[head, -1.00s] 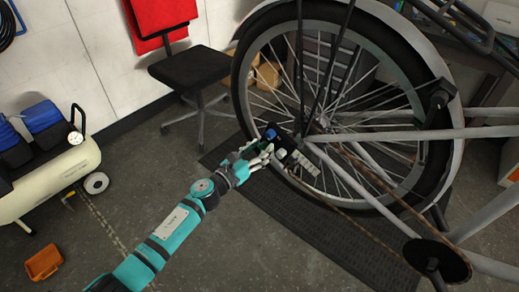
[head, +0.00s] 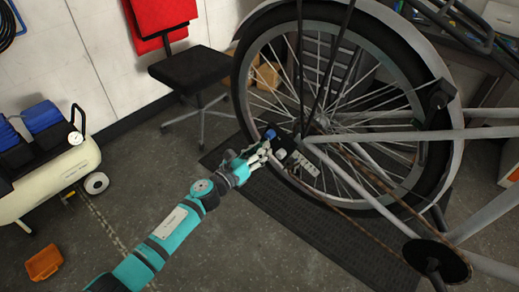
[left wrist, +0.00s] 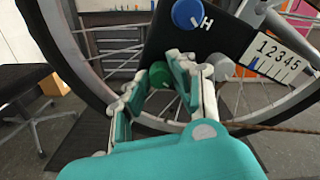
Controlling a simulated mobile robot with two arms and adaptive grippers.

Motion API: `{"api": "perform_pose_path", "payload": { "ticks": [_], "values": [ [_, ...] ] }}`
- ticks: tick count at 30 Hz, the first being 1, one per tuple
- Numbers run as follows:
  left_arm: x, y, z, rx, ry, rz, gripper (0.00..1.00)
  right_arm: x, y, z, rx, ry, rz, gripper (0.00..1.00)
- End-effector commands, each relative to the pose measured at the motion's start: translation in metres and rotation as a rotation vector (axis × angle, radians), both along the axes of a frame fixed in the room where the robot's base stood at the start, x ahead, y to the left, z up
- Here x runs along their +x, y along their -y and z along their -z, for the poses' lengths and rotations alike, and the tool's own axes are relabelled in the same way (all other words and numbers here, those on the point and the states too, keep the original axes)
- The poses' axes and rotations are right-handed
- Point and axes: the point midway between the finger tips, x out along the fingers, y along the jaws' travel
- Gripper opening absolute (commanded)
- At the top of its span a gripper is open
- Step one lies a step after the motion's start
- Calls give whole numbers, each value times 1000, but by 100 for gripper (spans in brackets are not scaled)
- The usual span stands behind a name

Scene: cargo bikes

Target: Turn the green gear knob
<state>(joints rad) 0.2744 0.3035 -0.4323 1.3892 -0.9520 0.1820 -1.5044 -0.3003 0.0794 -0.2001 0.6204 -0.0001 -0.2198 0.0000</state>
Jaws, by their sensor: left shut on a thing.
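The green gear knob (left wrist: 160,74) shows in the left wrist view between my left gripper's fingers, on a dark panel beside the bike's rear wheel. My left gripper (left wrist: 160,85) is shut on it; the teal and white fingers cover its sides. In the head view, my left gripper (head: 262,154) is at the panel near the wheel hub, and the green knob is hidden by the fingers. My right gripper is in neither view.
A blue knob (left wrist: 187,13) marked H sits above the green one, and a grey knob (left wrist: 221,68) is to its right. A numbered white scale (left wrist: 278,52) is further right. The spoked wheel (head: 240,95) stands behind, and a black chair (head: 190,68) is at the back.

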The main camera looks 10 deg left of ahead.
Motion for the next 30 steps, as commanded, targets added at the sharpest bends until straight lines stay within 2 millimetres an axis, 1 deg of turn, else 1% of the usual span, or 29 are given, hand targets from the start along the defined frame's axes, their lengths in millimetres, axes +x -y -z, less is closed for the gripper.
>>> {"api": "perform_pose_path", "payload": {
  "ticks": [18, 24, 30],
  "values": [
    [0, 0, -1, -488, -283, 0, 0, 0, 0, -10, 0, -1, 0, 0],
    [0, 0, -1, -610, -353, 1, 0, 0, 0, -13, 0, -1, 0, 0],
    [0, 0, -1, -690, -399, 1, 0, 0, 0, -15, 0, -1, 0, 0]
  ]
}}
